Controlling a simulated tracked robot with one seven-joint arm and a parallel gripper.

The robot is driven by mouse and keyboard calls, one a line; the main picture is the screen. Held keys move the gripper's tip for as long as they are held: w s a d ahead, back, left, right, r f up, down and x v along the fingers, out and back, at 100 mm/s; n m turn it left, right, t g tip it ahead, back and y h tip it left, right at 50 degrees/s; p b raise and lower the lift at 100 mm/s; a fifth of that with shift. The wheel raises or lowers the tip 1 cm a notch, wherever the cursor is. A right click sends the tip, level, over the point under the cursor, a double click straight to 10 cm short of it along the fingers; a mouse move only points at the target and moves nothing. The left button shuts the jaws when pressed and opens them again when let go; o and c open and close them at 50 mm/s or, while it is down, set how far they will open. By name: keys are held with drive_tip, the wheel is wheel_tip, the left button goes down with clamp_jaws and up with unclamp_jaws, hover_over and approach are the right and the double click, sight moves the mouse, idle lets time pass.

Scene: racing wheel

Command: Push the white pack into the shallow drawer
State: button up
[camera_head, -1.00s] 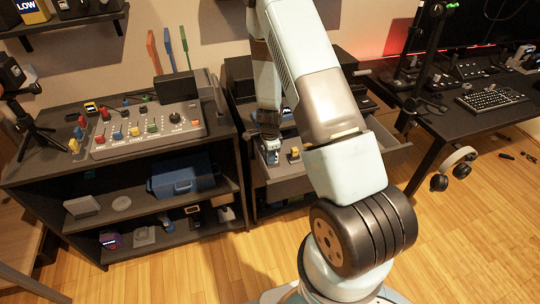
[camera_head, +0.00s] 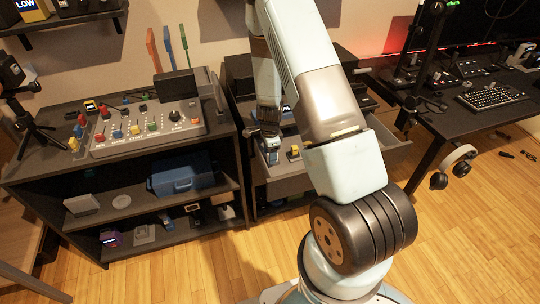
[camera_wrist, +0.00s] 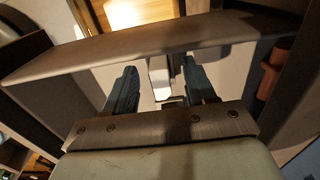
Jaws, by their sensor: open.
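The open drawer (camera_head: 285,188) sticks out of the dark cabinet in the middle of the head view. Its long wall (camera_wrist: 60,68) crosses the wrist view. My gripper (camera_head: 270,157) points down at the left part of the drawer. In the wrist view my gripper (camera_wrist: 160,68) is open, with a dark blue-grey finger on each side. A white block, seemingly the white pack (camera_wrist: 159,76), shows between the fingers. I cannot tell whether they touch it. In the head view I cannot make out the pack near my gripper.
A small yellow item (camera_head: 293,153) lies in the drawer, right of my gripper. A shelf unit (camera_head: 120,253) with a control panel (camera_head: 145,132) on top stands at the left. A desk (camera_head: 440,115) stands at the right.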

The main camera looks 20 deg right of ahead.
wheel_tip(320, 180, up, 13)
drive_tip(key=shift+f, duration=0.15)
idle(0.4)
drive_tip(key=s+a+r+n+t+y, duration=0.1)
drive_tip(key=s+r+n, duration=0.4)
drive_tip(key=r, duration=0.8)
drive_tip(key=s+a+r+n+t+y, duration=0.15)
drive_tip(key=s+r+n, duration=0.3)
drive_tip(key=r, duration=0.75)
drive_tip(key=s+r+n+t+h, duration=0.1)
drive_tip(key=s+r+n, duration=0.3)
drive_tip(key=s, duration=0.5)
drive_tip(key=s+d+r+n+t+h, duration=0.1)
drive_tip(key=s+r+n, duration=0.3)
drive_tip(key=s+r, duration=0.4)
drive_tip(key=shift+s+t, duration=0.55)
drive_tip(key=shift+s, duration=0.3)
drive_tip(key=shift+d+r+n+h, duration=0.1)
drive_tip(key=shift+n+h, duration=0.15)
